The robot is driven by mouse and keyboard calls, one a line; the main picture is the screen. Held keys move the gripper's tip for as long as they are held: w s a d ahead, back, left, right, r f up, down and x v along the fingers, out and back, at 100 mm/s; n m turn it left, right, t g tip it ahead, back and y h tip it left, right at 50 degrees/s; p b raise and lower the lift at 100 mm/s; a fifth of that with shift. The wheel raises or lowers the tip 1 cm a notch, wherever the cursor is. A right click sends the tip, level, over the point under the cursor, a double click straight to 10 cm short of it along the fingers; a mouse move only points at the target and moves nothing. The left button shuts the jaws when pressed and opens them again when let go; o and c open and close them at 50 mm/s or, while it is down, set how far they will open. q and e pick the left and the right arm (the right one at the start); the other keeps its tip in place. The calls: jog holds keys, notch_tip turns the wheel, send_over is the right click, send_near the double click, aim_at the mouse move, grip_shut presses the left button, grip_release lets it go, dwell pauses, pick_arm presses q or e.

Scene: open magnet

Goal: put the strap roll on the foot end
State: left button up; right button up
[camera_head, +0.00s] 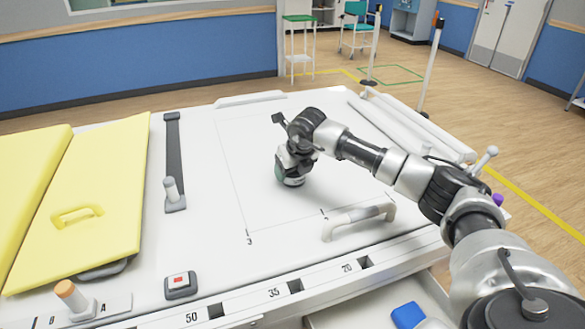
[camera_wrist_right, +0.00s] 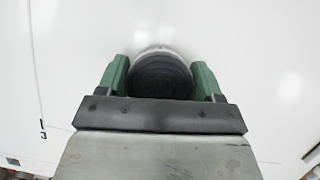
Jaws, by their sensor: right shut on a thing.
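My right gripper (camera_head: 291,174) reaches down over the white table top (camera_head: 240,130), inside a thin outlined rectangle. In the right wrist view its two green fingers (camera_wrist_right: 161,80) are shut on the strap roll (camera_wrist_right: 160,78), a dark round roll with a pale rim. In the head view the gripper mostly hides the roll. It is low over the white surface; I cannot tell whether it touches. My left gripper is not in view.
A white handle (camera_head: 345,222) stands just in front of the gripper. White rails (camera_head: 425,130) run along the right edge. Yellow pads (camera_head: 95,195) cover the left, beside a dark slotted strip with a lever (camera_head: 172,188).

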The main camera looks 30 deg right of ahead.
jog(key=shift+f, duration=0.1)
jog(key=o, duration=0.9)
jog(key=shift+o, duration=0.2)
jog(key=v, duration=1.2)
